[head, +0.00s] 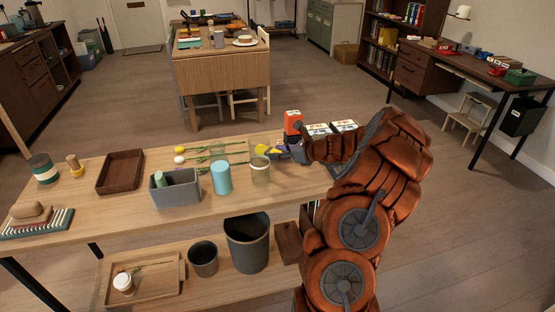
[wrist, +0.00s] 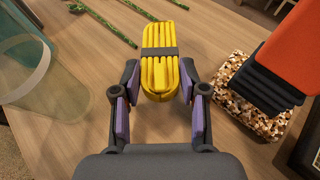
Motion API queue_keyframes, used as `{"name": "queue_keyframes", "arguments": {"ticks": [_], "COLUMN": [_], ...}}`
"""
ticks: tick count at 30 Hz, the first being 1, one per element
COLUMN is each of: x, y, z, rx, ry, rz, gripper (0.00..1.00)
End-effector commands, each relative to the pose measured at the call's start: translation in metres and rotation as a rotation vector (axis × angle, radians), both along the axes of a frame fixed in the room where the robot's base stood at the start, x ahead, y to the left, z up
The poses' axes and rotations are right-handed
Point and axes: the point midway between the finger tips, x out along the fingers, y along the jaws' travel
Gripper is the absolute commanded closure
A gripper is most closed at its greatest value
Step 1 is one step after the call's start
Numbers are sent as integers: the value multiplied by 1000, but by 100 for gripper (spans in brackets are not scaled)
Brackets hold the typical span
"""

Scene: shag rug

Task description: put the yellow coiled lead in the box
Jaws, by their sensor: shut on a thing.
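The yellow coiled lead (wrist: 160,72), bound with a grey band, lies between the purple-padded fingers of my gripper (wrist: 158,98) in the wrist view. My gripper is shut on its near end. In the head view the lead (head: 262,149) shows as a small yellow patch left of my gripper (head: 279,150), behind a jar. I cannot tell whether it touches the table. A dark brown open box (head: 121,186) stands at the left of the table and looks empty. A grey open bin (head: 178,197) right of it holds a green thing.
A turquoise cup (head: 222,179) and a glass jar (head: 260,174) stand between the grey bin and my gripper. Green-stemmed flowers (head: 205,149) lie behind them. An orange-topped stack (wrist: 272,65) is close on the right in the wrist view.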

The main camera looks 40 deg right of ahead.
Motion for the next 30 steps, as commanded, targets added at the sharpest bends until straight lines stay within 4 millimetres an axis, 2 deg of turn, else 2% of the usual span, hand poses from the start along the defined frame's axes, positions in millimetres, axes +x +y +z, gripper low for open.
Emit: {"name": "queue_keyframes", "arguments": {"ticks": [6,17,18,24,30], "x": [0,0,0,0,0], "y": [1,0,0,0,0], "z": [-26,-29,-29,-28,-28], "rx": [3,1,1,1,1], "ry": [3,1,1,1,1], "rz": [1,1,1,1,1], "gripper": [92,92,53,32,32]}}
